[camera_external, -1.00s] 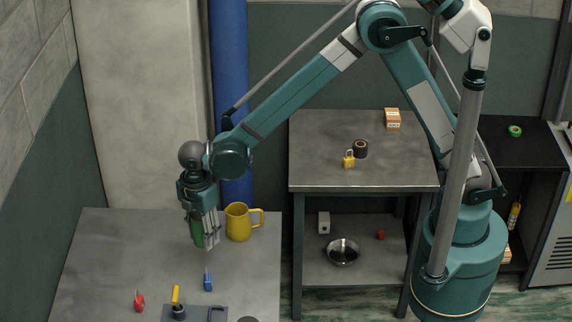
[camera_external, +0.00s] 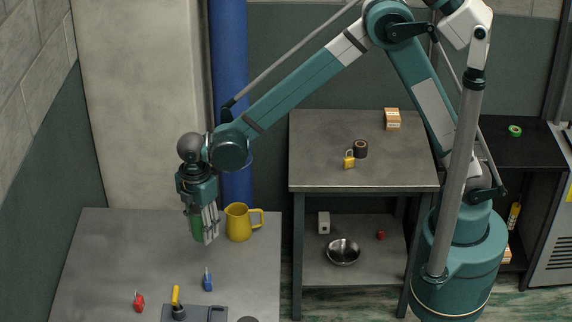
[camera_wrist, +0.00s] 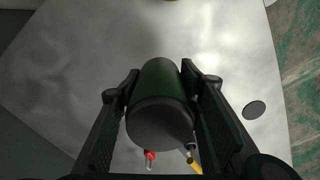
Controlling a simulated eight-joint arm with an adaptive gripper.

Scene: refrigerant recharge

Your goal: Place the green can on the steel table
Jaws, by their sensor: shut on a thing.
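The green can (camera_external: 196,224) is held upright between the fingers of my gripper (camera_external: 204,230), over the left grey metal table (camera_external: 110,260). In the wrist view the can (camera_wrist: 160,90) fills the space between the two pads of my gripper (camera_wrist: 160,105), which is shut on it. The can appears to be a little above the table top, but the exact gap under it cannot be told. The table (camera_wrist: 90,60) also shows beneath it in the wrist view.
A yellow mug (camera_external: 238,222) stands close to the right of my gripper. A second table (camera_external: 320,150) with a shelf stands to the right. The left table's middle is clear.

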